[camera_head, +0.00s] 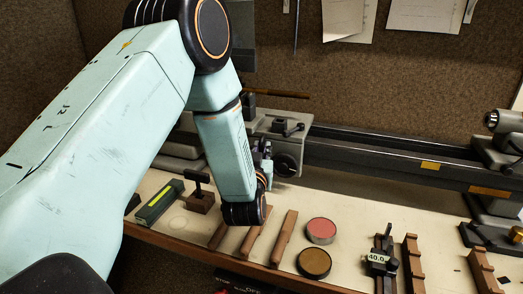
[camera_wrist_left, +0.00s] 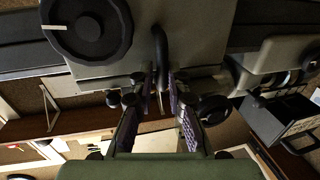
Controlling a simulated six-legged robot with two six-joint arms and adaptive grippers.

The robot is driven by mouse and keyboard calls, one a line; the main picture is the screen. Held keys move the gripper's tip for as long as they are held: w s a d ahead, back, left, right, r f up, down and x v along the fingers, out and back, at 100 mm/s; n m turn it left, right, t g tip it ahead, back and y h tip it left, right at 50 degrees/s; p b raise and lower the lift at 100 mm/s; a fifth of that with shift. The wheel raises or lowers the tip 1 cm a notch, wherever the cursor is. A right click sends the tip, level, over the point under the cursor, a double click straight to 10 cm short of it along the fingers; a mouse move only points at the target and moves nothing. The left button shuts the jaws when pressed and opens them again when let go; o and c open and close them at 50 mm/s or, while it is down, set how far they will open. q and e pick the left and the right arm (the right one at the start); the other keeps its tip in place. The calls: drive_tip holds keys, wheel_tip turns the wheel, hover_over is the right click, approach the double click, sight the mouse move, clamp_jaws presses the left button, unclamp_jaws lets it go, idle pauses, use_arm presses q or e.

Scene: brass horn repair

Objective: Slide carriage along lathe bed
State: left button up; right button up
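The grey carriage (camera_head: 290,148) sits on the dark lathe bed (camera_head: 390,156), towards its left end in the head view. In the left wrist view, the carriage's grey front (camera_wrist_left: 195,40) fills the top, with a black round handwheel (camera_wrist_left: 88,28) at its left. A dark curved handle (camera_wrist_left: 160,48) hangs down from it. My left gripper (camera_head: 263,160) is at the carriage's front left, partly hidden by my arm. In the wrist view its two fingers (camera_wrist_left: 162,84) stand apart on either side of the handle's lower end; contact is unclear. My right gripper is out of view.
Below the bed, a pale bench holds a green block (camera_head: 160,203), wooden strips (camera_head: 284,238), a pink round tin (camera_head: 321,230) and a brown one (camera_head: 314,263). A grey tailstock (camera_head: 500,150) stands at the right end. The bed between carriage and tailstock looks clear.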

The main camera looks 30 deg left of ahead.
use_arm(q)
drive_tip(key=shift+s+a, duration=0.15)
clamp_jaws()
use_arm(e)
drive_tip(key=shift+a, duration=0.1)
use_arm(q)
drive_tip(key=shift+d, duration=0.2)
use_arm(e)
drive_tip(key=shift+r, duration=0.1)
